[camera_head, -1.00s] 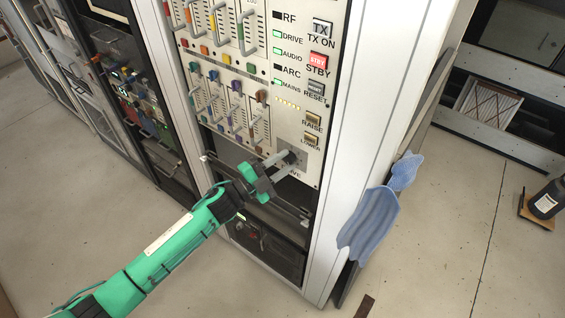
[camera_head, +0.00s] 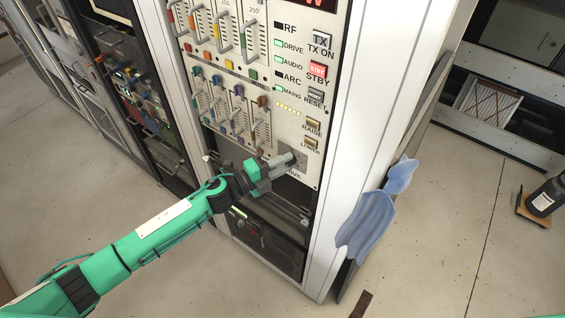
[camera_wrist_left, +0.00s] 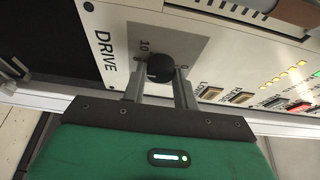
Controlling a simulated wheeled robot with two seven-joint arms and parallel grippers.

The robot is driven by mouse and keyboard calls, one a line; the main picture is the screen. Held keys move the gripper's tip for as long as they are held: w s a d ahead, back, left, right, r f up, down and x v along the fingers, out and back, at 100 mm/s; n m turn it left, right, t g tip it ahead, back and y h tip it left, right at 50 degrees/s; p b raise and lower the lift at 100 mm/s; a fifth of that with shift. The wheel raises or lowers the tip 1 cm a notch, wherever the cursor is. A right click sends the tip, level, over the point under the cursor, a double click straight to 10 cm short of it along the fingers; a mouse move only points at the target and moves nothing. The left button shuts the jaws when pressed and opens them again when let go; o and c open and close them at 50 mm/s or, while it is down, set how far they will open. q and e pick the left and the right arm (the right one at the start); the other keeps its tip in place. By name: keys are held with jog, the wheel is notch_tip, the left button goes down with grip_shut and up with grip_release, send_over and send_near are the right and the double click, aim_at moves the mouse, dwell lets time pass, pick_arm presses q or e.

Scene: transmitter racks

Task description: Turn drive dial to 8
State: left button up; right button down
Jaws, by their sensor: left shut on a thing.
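The drive dial is a round black knob (camera_wrist_left: 160,67) on a grey plate (camera_wrist_left: 190,40) beside the word DRIVE. In the left wrist view the scale figures 10 and 0 show beside it; its pointer cannot be made out. My left gripper (camera_wrist_left: 160,78) is shut on the knob, one finger on each side. In the head view my left gripper (camera_head: 288,161) reaches the grey plate (camera_head: 299,156) low on the rack's front panel, and its fingers hide most of the knob. My right gripper is not in view.
RAISE (camera_head: 313,125) and LOWER (camera_head: 311,144) buttons sit just above the dial, with a lit red STBY button (camera_head: 318,70) higher up. A blue cloth (camera_head: 368,225) hangs at the rack's right side.

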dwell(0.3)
pick_arm(q)
jog(key=o, duration=1)
jog(key=shift+c, duration=0.2)
jog(key=b+v, duration=0.5)
jog(key=v, duration=0.9)
jog(key=shift+w+f, duration=0.1)
jog(key=shift+w, duration=0.05)
